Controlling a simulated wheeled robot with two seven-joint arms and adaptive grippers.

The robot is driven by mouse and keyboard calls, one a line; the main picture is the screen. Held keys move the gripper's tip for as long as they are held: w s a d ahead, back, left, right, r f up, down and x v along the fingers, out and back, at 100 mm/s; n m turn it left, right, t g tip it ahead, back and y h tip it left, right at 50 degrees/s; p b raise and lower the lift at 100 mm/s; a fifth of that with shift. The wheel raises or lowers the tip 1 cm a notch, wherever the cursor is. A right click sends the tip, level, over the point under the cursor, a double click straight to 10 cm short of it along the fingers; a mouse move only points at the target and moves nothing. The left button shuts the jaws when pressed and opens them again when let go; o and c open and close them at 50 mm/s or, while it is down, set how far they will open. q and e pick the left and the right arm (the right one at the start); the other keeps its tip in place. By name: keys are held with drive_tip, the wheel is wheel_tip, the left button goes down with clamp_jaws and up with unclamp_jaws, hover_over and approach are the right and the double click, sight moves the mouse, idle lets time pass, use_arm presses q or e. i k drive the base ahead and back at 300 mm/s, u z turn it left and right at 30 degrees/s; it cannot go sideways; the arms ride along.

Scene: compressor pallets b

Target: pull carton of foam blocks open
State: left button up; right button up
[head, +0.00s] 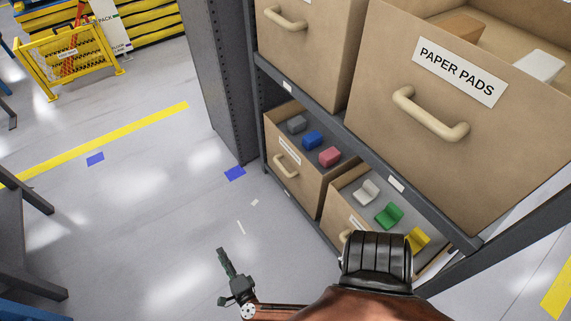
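Two brown cartons with handles stand on the lower shelf level: a left one (314,189) with grey, blue and red blocks, and a right one (338,214) with white, green and yellow pieces. Their labels are too small to read, so I cannot tell which is the carton of foam blocks. The contents of both show from above. My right gripper (224,258) is low over the floor, left of these cartons and apart from their handles. It shows edge-on, so its opening is unclear. My arm hides part of the right carton's front. My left gripper is not in view.
Above, a carton labelled PAPER PADS (480,137) juts out with its contents showing, beside another carton (311,52). A grey rack post (212,80) stands left of them. The floor (150,220) on the left is mostly clear. A yellow barrier (68,58) stands far left.

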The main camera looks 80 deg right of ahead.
sight(301, 170)
drive_tip(key=i, duration=0.6)
drive_tip(key=z, duration=1.45)
drive_tip(key=i, duration=0.5)
drive_tip(key=z, duration=0.05)
